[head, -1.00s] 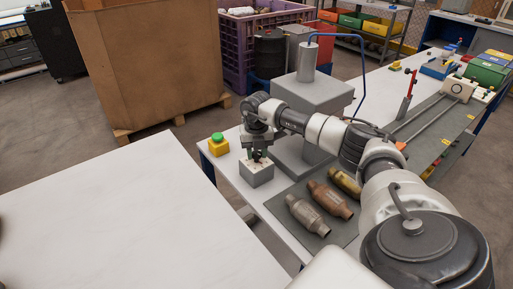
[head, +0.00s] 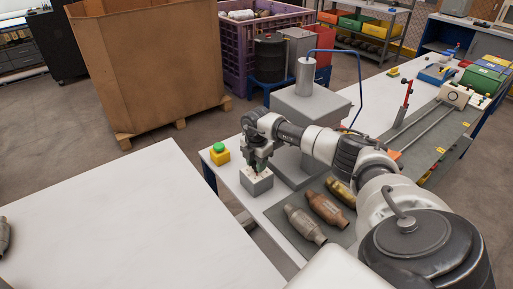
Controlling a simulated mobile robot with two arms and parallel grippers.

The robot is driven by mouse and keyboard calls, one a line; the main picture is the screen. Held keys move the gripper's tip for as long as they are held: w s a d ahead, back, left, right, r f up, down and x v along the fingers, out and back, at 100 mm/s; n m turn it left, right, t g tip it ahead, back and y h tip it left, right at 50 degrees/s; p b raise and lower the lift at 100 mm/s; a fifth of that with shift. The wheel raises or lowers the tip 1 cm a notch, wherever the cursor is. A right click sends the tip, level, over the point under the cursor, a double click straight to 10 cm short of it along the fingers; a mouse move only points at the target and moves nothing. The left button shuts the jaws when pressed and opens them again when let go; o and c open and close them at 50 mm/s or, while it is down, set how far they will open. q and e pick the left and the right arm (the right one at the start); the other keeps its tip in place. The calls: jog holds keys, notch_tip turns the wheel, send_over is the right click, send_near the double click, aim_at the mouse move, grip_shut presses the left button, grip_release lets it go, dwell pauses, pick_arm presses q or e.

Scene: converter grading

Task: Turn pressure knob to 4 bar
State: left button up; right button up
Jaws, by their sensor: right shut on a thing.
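The pressure control box (head: 257,185) is a small light-grey box near the left end of the workbench. Its knob is on top, mostly hidden by my right gripper (head: 257,170). The right gripper points down and is shut on the knob. The knob's pointer and any bar scale are too small and covered to read. My left gripper is not in the head view.
A yellow box with a green button (head: 220,153) stands left of the control box. A grey press (head: 307,104) stands behind it. Several converters, including a rusty one (head: 325,208), lie on a dark mat to the right. A white table (head: 130,220) fills the front left.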

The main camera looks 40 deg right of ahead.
jog(key=shift+w+r+m+p, duration=0.15)
jog(key=shift+m+p, duration=0.3)
jog(key=shift+m, duration=0.65)
jog(key=shift+d, duration=0.1)
jog(key=o, duration=0.9)
